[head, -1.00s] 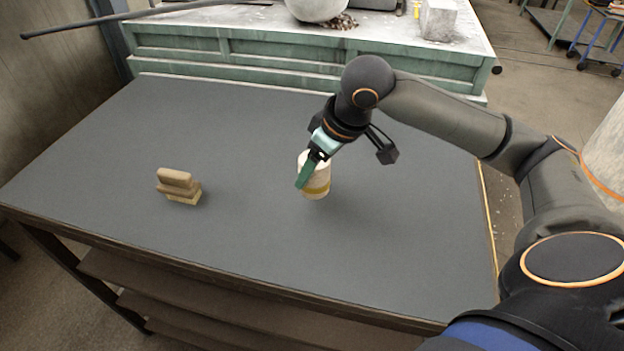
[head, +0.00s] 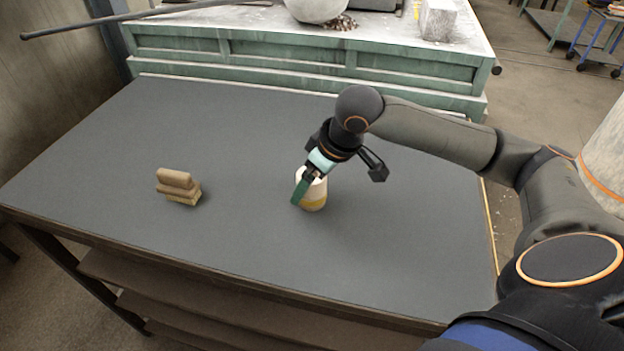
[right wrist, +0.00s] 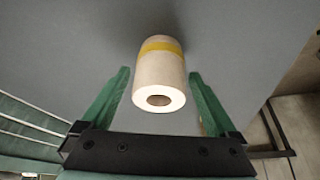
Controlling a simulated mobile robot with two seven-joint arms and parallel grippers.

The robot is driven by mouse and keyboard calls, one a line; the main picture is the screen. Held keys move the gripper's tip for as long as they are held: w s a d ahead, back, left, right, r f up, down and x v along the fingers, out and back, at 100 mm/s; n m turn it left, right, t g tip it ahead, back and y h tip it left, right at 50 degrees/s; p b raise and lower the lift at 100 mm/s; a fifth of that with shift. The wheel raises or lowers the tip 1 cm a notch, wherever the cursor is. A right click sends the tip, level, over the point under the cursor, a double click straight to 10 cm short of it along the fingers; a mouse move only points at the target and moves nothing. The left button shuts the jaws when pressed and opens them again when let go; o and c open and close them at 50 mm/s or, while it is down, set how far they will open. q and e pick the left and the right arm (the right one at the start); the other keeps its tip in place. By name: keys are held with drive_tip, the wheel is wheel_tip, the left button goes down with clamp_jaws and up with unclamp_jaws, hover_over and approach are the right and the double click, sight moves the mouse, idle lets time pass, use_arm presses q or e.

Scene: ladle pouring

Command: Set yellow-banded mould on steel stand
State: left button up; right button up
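The yellow-banded mould (head: 317,197) is a cream hollow cup with a yellow band low on its side. It is upright over the dark table, right of the middle. My right gripper (head: 303,186) reaches down around it, one green finger crossing its left side. In the right wrist view, the mould (right wrist: 160,72) is between the two green fingers (right wrist: 160,72), its open end facing the camera. My left gripper is out of view. No steel stand can be made out.
A small stack of wooden blocks (head: 178,186) sits on the left of the dark table (head: 235,240). The table is otherwise clear. Behind it stands a green bench (head: 250,50) with a grey block (head: 438,20) and a round pale object (head: 318,8).

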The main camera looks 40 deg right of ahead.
drive_tip(key=shift+o, duration=0.2)
drive_tip(key=shift+r, duration=0.15)
drive_tip(key=p+v, duration=0.1)
drive_tip(key=v, duration=1.1)
